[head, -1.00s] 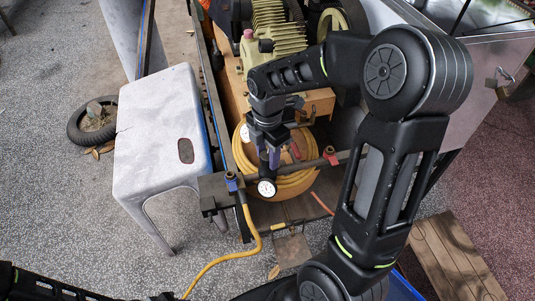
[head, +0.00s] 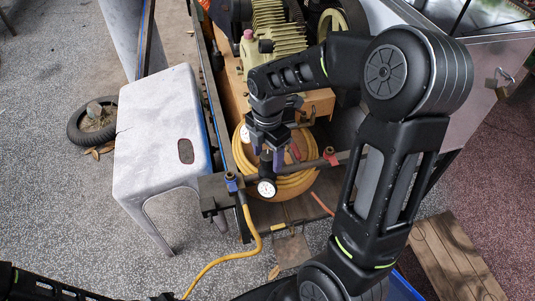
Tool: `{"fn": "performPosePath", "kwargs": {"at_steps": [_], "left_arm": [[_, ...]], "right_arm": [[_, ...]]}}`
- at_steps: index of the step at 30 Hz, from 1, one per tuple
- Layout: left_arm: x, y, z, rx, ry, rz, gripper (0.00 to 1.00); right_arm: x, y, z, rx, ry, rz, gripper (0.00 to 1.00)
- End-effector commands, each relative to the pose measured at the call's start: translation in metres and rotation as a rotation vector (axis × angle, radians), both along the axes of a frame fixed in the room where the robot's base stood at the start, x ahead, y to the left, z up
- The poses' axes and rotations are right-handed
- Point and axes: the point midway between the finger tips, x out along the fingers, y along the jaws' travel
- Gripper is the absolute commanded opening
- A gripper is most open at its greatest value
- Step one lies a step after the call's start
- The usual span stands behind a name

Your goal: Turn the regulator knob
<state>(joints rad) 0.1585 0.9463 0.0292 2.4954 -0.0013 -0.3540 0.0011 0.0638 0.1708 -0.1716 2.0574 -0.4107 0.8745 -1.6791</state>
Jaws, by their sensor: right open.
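The regulator shows by its round white-faced gauge (head: 266,188) at the front of the cart, in the middle of the head view. A dark upright part (head: 266,165), which seems to be the regulator knob, stands just above the gauge. The gripper body hides part of the regulator. My left arm shows only at the bottom left edge, and its gripper is out of view.
A coiled yellow hose (head: 297,185) lies in the cart behind the regulator. A hose fitting with a red part (head: 330,157) is on the right of the rail. A grey stool (head: 160,150) stands close on the left. A wooden board (head: 450,262) lies at the lower right.

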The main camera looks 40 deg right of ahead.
Motion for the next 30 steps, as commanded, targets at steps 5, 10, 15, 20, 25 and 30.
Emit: {"fn": "performPosePath", "kwargs": {"at_steps": [5, 10, 15, 20, 25, 30], "left_arm": [[0.000, 0.000, 0.000, 0.000, 0.000, 0.000, 0.36], [0.000, 0.000, -0.001, 0.000, 0.000, 0.000, 0.36], [0.000, 0.000, -0.003, 0.000, 0.000, 0.000, 0.36], [0.000, 0.000, -0.004, 0.000, 0.000, 0.000, 0.36], [0.000, 0.000, -0.004, 0.000, 0.000, 0.000, 0.36], [0.000, 0.000, -0.004, 0.000, 0.000, 0.000, 0.36]], "right_arm": [[0.000, 0.000, 0.001, 0.000, 0.000, 0.000, 0.60], [0.001, 0.000, 0.013, -0.001, -0.003, 0.000, 0.60], [0.001, 0.000, 0.040, 0.001, -0.004, -0.001, 0.60], [0.001, 0.000, 0.065, 0.000, -0.004, -0.001, 0.60], [0.000, 0.000, 0.078, 0.000, 0.000, 0.000, 0.60], [0.000, 0.000, 0.078, 0.000, 0.000, 0.000, 0.60]]}}
